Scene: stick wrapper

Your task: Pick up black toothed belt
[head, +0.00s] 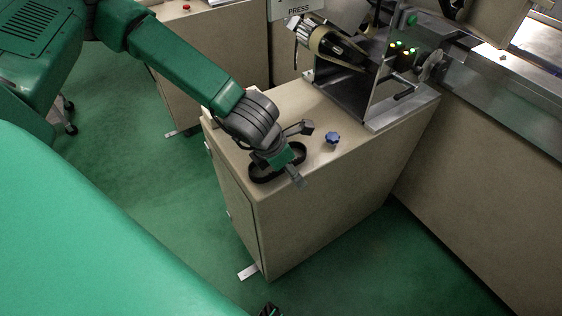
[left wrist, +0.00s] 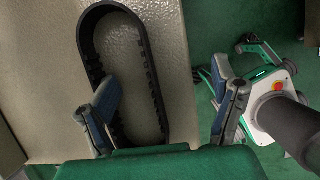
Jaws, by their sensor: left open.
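The black toothed belt (head: 262,179) lies as a loop on the beige cabinet top near its front left edge. In the left wrist view the belt (left wrist: 87,45) is a long oval with teeth on its inner side. My left gripper (head: 302,154) is over the belt and hides part of it in the head view. In the left wrist view my left gripper (left wrist: 167,80) is open, its fingers wide apart. One finger overlaps the loop's left side and interior; the other appears beyond the cabinet edge, with the belt's right side between them. I cannot tell whether either finger touches. My right gripper is not identifiable.
A blue knob (head: 332,139) stands on the cabinet top (head: 350,165) right of the gripper. Behind it is a machine with a metal plate (head: 382,90) and lit buttons. A metal-edged counter (head: 490,85) runs along the right. Green floor surrounds the cabinet.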

